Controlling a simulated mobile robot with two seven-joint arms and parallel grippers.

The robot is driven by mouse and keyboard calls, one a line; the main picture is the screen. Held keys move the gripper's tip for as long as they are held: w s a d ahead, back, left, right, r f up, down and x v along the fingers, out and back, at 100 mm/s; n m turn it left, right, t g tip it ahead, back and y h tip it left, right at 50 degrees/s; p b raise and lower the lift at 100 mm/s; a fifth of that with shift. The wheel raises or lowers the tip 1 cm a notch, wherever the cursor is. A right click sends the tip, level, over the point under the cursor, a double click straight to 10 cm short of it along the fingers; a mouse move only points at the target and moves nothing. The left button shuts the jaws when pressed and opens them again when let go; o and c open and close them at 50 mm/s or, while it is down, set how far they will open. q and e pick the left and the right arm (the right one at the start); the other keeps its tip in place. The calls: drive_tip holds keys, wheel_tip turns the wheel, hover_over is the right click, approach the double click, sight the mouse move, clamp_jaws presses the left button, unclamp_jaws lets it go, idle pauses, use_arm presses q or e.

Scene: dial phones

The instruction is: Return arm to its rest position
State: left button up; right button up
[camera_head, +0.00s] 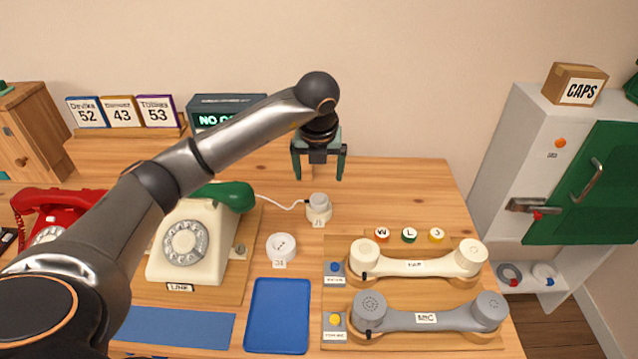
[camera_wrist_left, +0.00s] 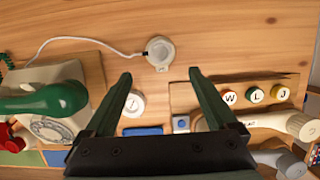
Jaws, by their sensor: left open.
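My left arm (camera_head: 230,133) reaches in from the left across the table. My left gripper (camera_head: 319,172) hangs pointing down above the back of the wooden table (camera_head: 400,184), open and with nothing between its fingers. In the left wrist view its two dark green fingers (camera_wrist_left: 160,98) are spread apart over the table. A white round device on a cord (camera_head: 319,209) stands in front of the gripper in the head view; it also shows in the left wrist view (camera_wrist_left: 159,53). My right gripper does not show.
A cream dial phone (camera_head: 185,244) with a green handset stands under my arm. A red phone (camera_head: 55,213) is at left. White (camera_head: 415,265) and grey (camera_head: 428,317) handsets lie at right. A blue tray (camera_head: 278,316) is at front. A white cabinet (camera_head: 524,149) has a green door.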

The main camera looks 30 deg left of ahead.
use_arm(q)
drive_tip(key=shift+v, duration=0.8)
